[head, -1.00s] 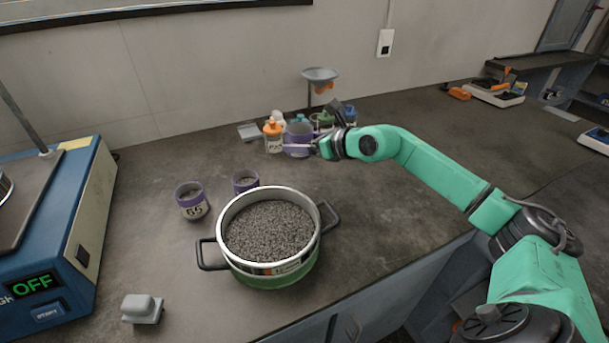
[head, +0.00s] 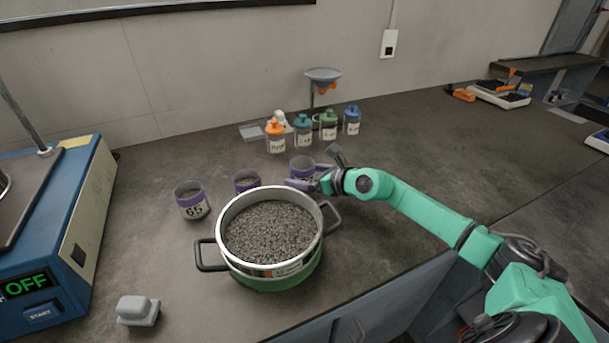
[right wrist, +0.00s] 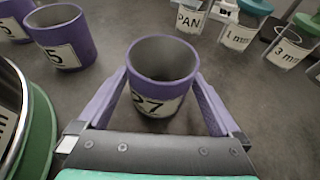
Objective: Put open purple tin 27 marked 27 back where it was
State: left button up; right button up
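The open purple tin 27 (head: 301,166) is upright at the right end of a row of purple tins. It also shows in the right wrist view (right wrist: 160,75), with its white label reading 27 facing the wrist. My right gripper (head: 312,182) has a purple finger on each side of this tin, and the fingertips appear to touch its sides. In the right wrist view my right gripper (right wrist: 161,82) is shut on it. The tin is at or just above the bench; I cannot tell which. My left gripper is not in view.
Purple tins stand to the left, one marked 65 (head: 191,201) and another (head: 245,181). A sieve pot of grey grains (head: 270,262) stands in front. Lidded jars (head: 303,132) line the back, beside a funnel stand (head: 322,76). A blue shaker (head: 60,240) is at left.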

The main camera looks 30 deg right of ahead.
aim_at(311, 176)
jog(key=shift+r, duration=0.15)
jog(key=shift+s+d+r, duration=0.1)
jog(key=v, duration=0.3)
jog(key=shift+s, duration=0.1)
jog(key=shift+s+d, duration=0.35)
jog(key=shift+s, duration=0.2)
jog(key=shift+s+r, duration=0.3)
jog(key=shift+s, duration=0.15)
jog(key=shift+s+r, duration=0.2)
jog(key=shift+s, duration=0.05)
jog(key=p+v, duration=0.3)
jog(key=v, duration=0.2)
jog(key=shift+w+r, duration=0.1)
jog(key=shift+r, duration=0.05)
jog(key=shift+s+d+p, duration=0.2)
jog(key=shift+s+p, duration=0.1)
jog(key=shift+s, duration=0.2)
